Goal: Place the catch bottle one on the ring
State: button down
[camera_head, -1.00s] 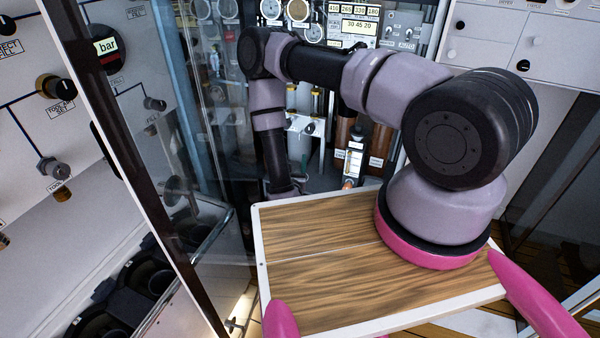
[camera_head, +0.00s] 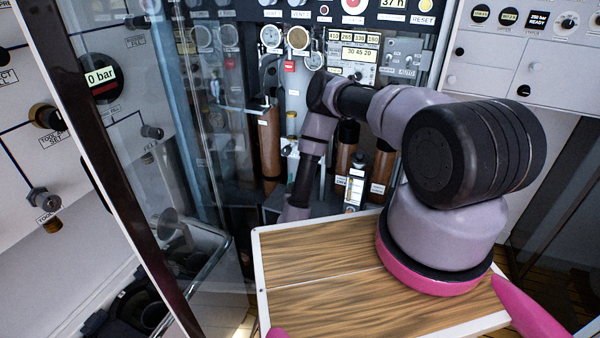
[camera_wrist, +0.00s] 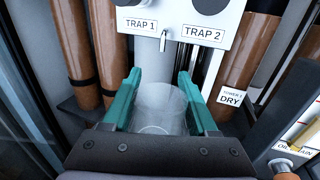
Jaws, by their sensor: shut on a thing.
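The catch bottle (camera_wrist: 160,112) is a clear, see-through cup between the teal fingers of my gripper (camera_wrist: 158,88) in the wrist view. My gripper is shut on its sides, and its mouth faces up. It is below and in front of the white block with the TRAP 1 label (camera_wrist: 141,25) and the TRAP 2 label (camera_wrist: 203,34). A small metal spout (camera_wrist: 163,40) hangs between these labels. In the head view the bottle and my fingertips are hidden. I cannot make out the ring in either view.
Brown cylinders (camera_wrist: 72,45) stand left of the bottle; another (camera_wrist: 222,65) with a DRY label stands right. A glass pane (camera_head: 180,150) stands left of my arm in the head view.

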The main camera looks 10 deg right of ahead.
jog(key=f+x, duration=0.1)
jog(key=x, duration=0.6)
jog(key=shift+w+f, duration=0.3)
jog(key=shift+d, duration=0.1)
jog(key=shift+c, duration=0.9)
grip_release()
jog(key=shift+f, duration=0.1)
jog(key=shift+s, duration=0.1)
